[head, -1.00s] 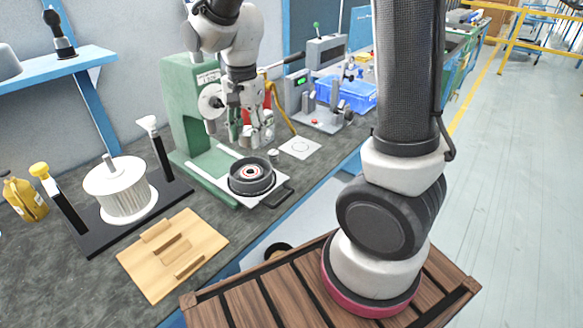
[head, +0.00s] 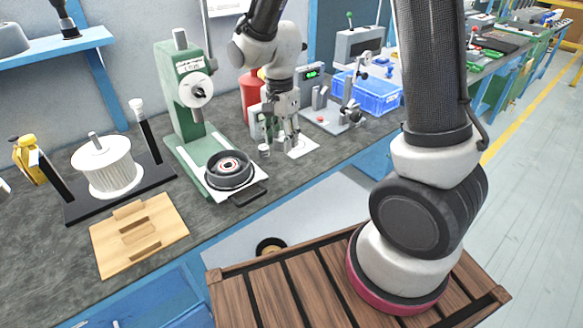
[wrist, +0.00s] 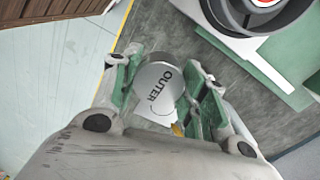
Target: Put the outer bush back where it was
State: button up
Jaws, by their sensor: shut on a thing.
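My gripper (head: 281,140) hangs low over the bench to the right of the green press. In the wrist view its fingers (wrist: 160,75) are shut on the outer bush (wrist: 152,80), a grey metal cylinder with OUTER printed on its top face. A white card (head: 302,146) lies on the bench just below and beside the gripper; part of it also shows under the bush in the wrist view (wrist: 150,113). I cannot tell whether the bush touches the card. The fingers hide most of the bush in the head view.
A small silvery cylinder (head: 264,150) stands left of my gripper. The press (head: 186,100) has a dark round housing (head: 230,169) on its plate. A grey gauge stand (head: 350,110) and a blue bin (head: 375,95) stand to the right. A wooden tray (head: 155,240) lies at front left.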

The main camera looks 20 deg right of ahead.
aim_at(282, 172)
notch_tip(282, 172, down, 9)
jog(key=shift+a+r, duration=0.1)
dwell(0.4)
jog(key=o, duration=1.3)
jog(key=shift+f, duration=0.2)
jog(key=shift+r, duration=0.1)
